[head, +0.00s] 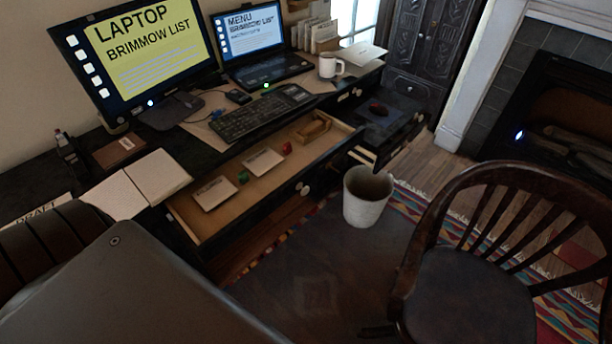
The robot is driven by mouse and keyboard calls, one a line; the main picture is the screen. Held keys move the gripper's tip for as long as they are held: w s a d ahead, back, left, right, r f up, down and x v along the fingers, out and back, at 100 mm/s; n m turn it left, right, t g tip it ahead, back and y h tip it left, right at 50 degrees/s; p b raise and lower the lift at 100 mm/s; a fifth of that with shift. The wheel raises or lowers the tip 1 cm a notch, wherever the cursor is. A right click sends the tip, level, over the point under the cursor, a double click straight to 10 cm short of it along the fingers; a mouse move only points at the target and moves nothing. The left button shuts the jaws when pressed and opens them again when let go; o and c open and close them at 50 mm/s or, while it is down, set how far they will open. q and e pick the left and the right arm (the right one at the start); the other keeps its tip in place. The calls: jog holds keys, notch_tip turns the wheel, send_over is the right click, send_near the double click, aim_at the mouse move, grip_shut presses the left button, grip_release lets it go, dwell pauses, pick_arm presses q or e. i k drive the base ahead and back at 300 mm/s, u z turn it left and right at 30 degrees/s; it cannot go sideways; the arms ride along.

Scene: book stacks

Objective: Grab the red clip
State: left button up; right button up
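A small red object, which looks like the red clip (287,148), lies in the open wide desk drawer (213,228), toward its right half. It is beside a white card (263,162) with print on it. A small green object (243,178) of similar size lies to its left in the same drawer, near a second white card (214,194). Neither of my grippers shows in the head view. Large dark parts fill the lower left corner, and no gripper fingers can be made out there.
A wooden tray (312,128) sits at the drawer's right end. A white bin (367,197) stands on the floor before the desk. A wooden chair (470,290) fills the lower right. Dark floor lies between.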

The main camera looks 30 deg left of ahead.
aim_at(287, 147)
jog(key=u, duration=1.35)
